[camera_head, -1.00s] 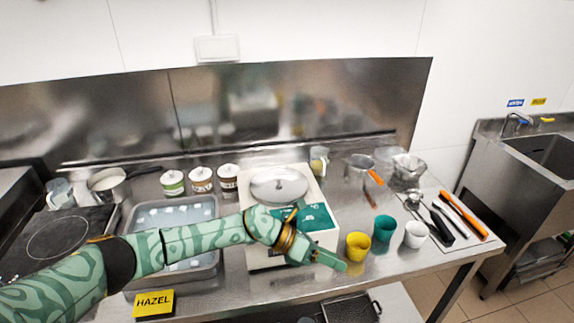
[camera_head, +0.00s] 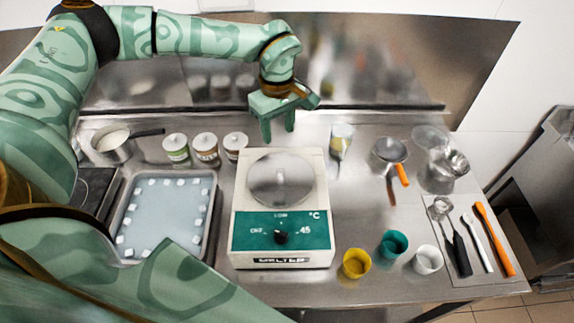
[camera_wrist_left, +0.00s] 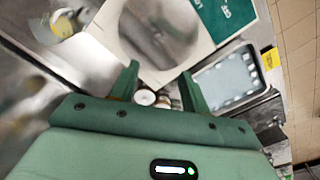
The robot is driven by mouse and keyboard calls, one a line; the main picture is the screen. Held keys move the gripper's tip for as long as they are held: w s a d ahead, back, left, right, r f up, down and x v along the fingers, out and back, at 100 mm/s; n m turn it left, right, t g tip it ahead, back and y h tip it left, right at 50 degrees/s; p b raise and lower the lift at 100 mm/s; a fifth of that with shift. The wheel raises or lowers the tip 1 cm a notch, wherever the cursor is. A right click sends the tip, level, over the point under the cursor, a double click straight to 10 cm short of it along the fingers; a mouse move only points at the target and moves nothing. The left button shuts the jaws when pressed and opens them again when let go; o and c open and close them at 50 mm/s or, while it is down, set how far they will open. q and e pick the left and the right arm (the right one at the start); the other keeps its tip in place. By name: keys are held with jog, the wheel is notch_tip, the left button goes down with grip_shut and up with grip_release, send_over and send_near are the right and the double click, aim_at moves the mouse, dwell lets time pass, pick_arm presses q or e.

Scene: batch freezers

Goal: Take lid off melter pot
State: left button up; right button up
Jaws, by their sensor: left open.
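The melter (camera_head: 314,220) is a cream box with a green front panel and a black dial, standing mid-table. Its round silver lid (camera_head: 281,180) sits on top, over the pot, which is hidden. My left gripper (camera_head: 279,132) is open and empty, just behind and above the melter's back edge, fingers pointing down, apart from the lid. In the left wrist view the two fingers (camera_wrist_left: 158,85) are spread, with the blurred lid (camera_wrist_left: 160,32) beyond them. My right gripper is not in view.
A tray of white cubes (camera_head: 125,202) and several lidded jars (camera_head: 206,148) stand left. Cups (camera_head: 357,263), a strainer (camera_head: 389,149) and utensils (camera_head: 482,240) lie right. A steel splashback (camera_head: 400,75) rises behind.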

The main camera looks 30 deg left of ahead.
pick_arm(q)
send_over(280, 171)
jog(key=f, duration=0.9)
jog(key=shift+s, duration=0.2)
jog(key=f, duration=0.5)
jog(key=shift+w+f, duration=0.35)
jog(key=shift+f, duration=0.05)
grip_shut()
